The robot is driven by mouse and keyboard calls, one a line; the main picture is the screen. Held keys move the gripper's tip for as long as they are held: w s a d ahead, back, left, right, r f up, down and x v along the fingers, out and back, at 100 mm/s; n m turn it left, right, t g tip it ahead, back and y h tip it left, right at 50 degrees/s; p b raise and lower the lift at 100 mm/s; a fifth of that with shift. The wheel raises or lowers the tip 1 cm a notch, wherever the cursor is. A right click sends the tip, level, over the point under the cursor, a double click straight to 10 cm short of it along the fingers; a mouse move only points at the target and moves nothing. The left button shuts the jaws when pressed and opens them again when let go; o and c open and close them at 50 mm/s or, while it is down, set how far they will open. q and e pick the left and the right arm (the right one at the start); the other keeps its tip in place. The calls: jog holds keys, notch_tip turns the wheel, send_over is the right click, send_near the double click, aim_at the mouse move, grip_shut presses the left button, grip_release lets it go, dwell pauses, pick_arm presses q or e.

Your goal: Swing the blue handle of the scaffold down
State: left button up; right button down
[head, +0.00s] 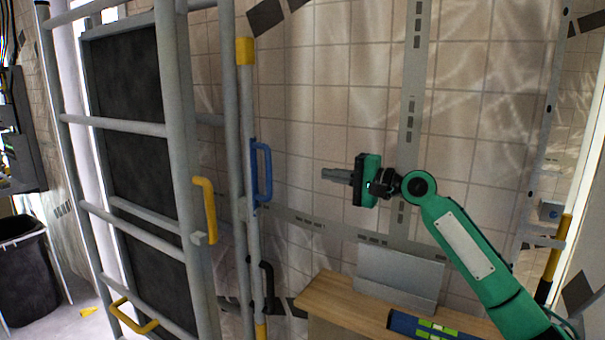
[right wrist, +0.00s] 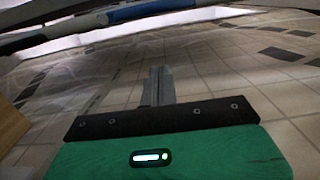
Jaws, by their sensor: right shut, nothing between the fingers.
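The blue handle (head: 264,172) is a D-shaped grip on a grey upright pole of the scaffold (head: 175,120), left of the middle in the head view. It stands upright along the pole. A blue bar, likely the same handle, also shows at the top of the right wrist view (right wrist: 150,10). My right gripper (head: 328,174) is shut and empty, to the right of the blue handle and apart from it, with its fingers pointing left. In the right wrist view the closed fingers (right wrist: 160,84) point toward the poles. My left gripper is not in view.
A yellow handle (head: 208,210) sits on the scaffold left of the blue one, and a black handle (head: 266,282) is below it. A wooden bench (head: 345,306) with a blue level (head: 430,328) stands below my right arm. A black bin (head: 28,268) stands far left.

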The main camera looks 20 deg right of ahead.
jog(key=w+a+p, duration=0.5)
jog(key=a+p, duration=0.2)
jog(key=a, duration=0.3)
jog(key=shift+w, duration=0.25)
jog(key=shift+d, duration=0.1)
